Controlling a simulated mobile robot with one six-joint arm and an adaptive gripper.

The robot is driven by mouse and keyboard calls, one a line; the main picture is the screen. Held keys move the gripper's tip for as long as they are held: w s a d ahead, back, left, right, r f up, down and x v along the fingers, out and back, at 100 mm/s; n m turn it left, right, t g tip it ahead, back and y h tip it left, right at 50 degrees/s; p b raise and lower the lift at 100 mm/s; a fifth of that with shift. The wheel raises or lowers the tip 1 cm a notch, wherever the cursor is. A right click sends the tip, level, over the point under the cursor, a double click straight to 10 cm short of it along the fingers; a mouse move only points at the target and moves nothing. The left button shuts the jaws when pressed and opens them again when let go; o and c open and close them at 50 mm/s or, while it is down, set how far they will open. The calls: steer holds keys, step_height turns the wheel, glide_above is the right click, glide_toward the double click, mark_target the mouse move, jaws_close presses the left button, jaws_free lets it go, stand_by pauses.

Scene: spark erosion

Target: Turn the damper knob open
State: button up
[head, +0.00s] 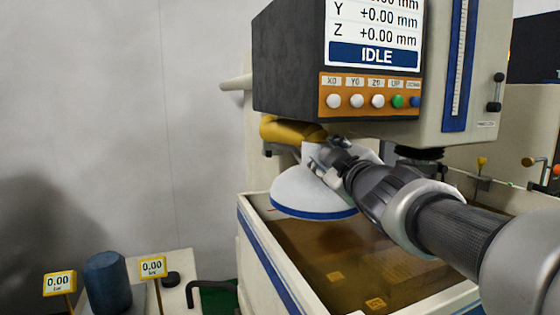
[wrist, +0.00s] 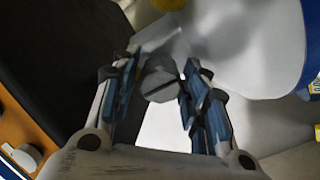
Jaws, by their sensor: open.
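The damper knob (wrist: 161,80) is a grey round piece with a dark slot line. In the wrist view it sits between the two fingers of my gripper (wrist: 160,92). The fingers are open, with gaps beside the knob; whether either touches it is not clear. In the head view my gripper (head: 318,158) is at the top of the white fume hood (head: 300,192), just below the yellow duct arm (head: 292,131). The knob itself is hidden there by my gripper. The hood, with its blue rim, also shows in the wrist view (wrist: 265,45).
The dark control box with its IDLE screen (head: 374,54) and button row (head: 372,87) overhangs just above my gripper. The open tank (head: 270,248) of brown fluid lies below. A blue cylinder (head: 107,283) stands at lower left. The wall side at left is clear.

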steer(key=s+d, duration=0.1)
steer(key=s, duration=1)
steer(key=shift+s, duration=0.35)
